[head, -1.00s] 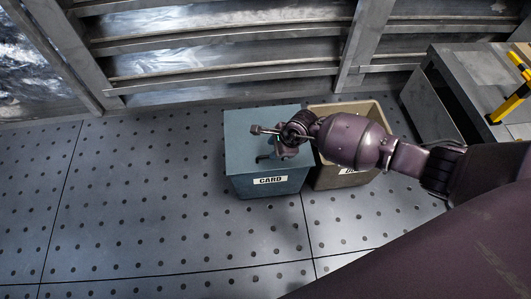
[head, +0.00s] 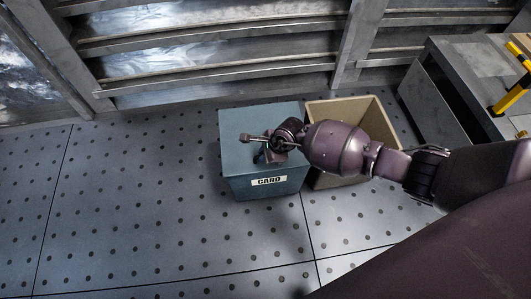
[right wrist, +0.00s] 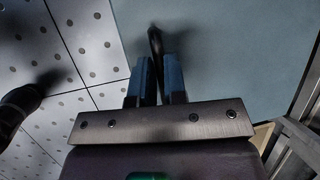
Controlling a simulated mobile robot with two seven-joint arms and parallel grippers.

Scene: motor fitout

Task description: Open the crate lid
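The crate is a teal box (head: 268,188) with a white CARD label, standing on the floor in the head view. Its flat teal lid (head: 240,125) lies level on top and appears closed. It also fills much of the right wrist view (right wrist: 235,55). A black handle (right wrist: 155,42) rises from the lid. My right gripper (head: 262,154) is over the lid at the handle. In the right wrist view its blue fingers (right wrist: 159,75) stand close together, with the handle between them; they look shut on it. My left gripper is not in view.
An open tan bin (head: 326,112) stands close to the right of the crate, partly behind my right arm. A grey metal cabinet (head: 470,60) with a yellow-and-black object (head: 512,92) is at the right. A slatted metal wall (head: 220,50) runs behind. The dotted floor (head: 130,200) is clear at left.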

